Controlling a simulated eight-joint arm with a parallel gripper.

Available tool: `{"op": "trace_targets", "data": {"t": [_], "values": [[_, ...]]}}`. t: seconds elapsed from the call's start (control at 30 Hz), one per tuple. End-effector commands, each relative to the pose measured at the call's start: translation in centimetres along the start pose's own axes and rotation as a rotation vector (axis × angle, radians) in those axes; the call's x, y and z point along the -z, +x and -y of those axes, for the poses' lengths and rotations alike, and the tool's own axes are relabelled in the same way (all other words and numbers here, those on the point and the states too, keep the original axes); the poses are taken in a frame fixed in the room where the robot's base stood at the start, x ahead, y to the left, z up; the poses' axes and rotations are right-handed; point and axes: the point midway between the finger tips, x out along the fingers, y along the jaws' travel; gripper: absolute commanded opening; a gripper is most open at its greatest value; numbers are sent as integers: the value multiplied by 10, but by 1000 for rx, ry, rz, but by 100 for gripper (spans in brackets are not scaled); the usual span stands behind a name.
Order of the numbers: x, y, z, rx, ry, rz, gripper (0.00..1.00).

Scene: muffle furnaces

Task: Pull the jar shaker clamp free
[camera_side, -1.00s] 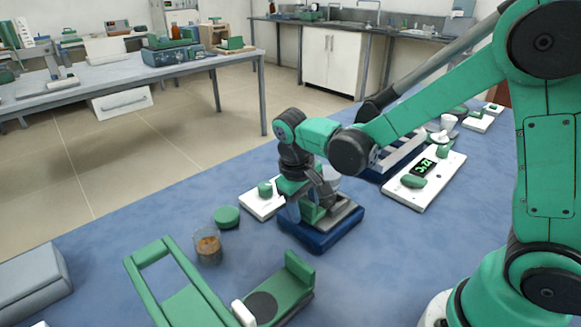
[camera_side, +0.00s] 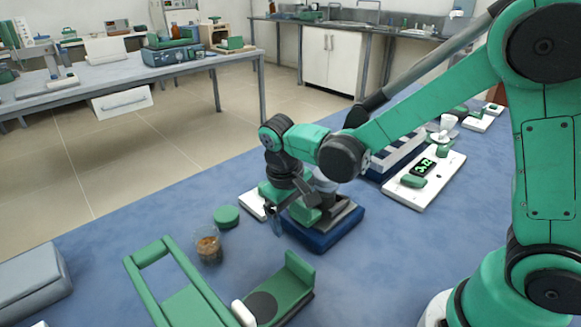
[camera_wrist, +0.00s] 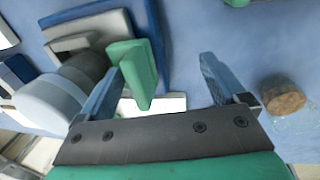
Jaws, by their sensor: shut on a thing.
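The jar shaker (camera_side: 322,240) is a dark blue base with a grey top on the blue bench, partly hidden by my wrist. A pale grey and white jar (camera_wrist: 55,95) sits on it. The green clamp (camera_wrist: 138,72) stands beside the jar in the wrist view; it also shows as a green block (camera_side: 307,213) in the side view. In the side view my gripper (camera_side: 290,208) is low at the shaker's left edge.
A beaker with brown contents (camera_side: 208,247) stands left of the shaker, and close to my right finger in the wrist view (camera_wrist: 285,96). A green round lid (camera_side: 226,216) lies behind it. A white balance (camera_side: 428,182) is to the right. A green frame (camera_side: 185,280) is in front.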

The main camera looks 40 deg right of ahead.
Motion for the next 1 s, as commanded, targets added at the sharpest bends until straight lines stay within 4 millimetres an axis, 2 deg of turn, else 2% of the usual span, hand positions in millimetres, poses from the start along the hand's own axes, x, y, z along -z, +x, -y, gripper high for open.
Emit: {"op": "trace_targets", "data": {"t": [0.17,0.23,0.3,1.0], "values": [[1,1,3,16,-4,-6,70],[1,-2,2,16,-5,-6,58],[1,-8,1,16,-5,-6,34],[0,-66,-11,10,-2,-2,34]]}}
